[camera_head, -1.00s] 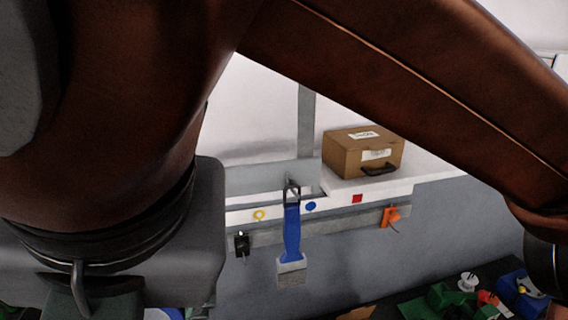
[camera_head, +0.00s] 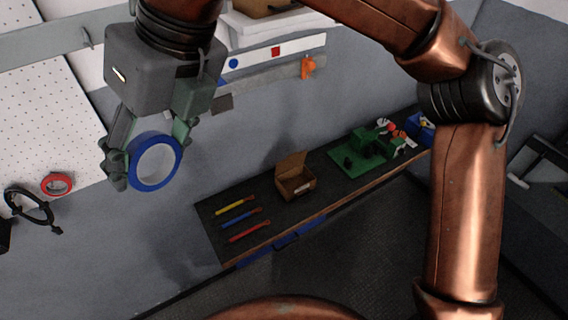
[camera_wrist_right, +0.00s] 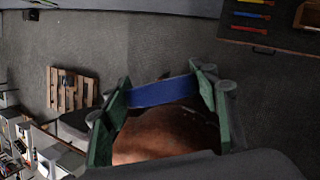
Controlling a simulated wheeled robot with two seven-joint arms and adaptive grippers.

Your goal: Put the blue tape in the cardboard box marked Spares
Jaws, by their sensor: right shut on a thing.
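My right gripper (camera_head: 148,150) is shut on the blue tape (camera_head: 168,180), a blue ring with a pale core. It holds the tape in the air in front of the wall, left of the bench. In the right wrist view the blue tape (camera_wrist_right: 160,93) spans between the green fingers. A small cardboard box (camera_head: 295,182) with its lid up stands on the dark bench; its label is too small to read. Another cardboard box (camera_head: 262,6) shows only its lower part at the top edge, on a white shelf. My left gripper is not in view.
The dark bench (camera_head: 270,212) carries yellow, blue and red tools left of the open box and a green block assembly (camera_head: 365,150) to its right. A red tape (camera_head: 57,184) hangs on the wall at left. A wooden pallet (camera_wrist_right: 70,90) lies on the floor.

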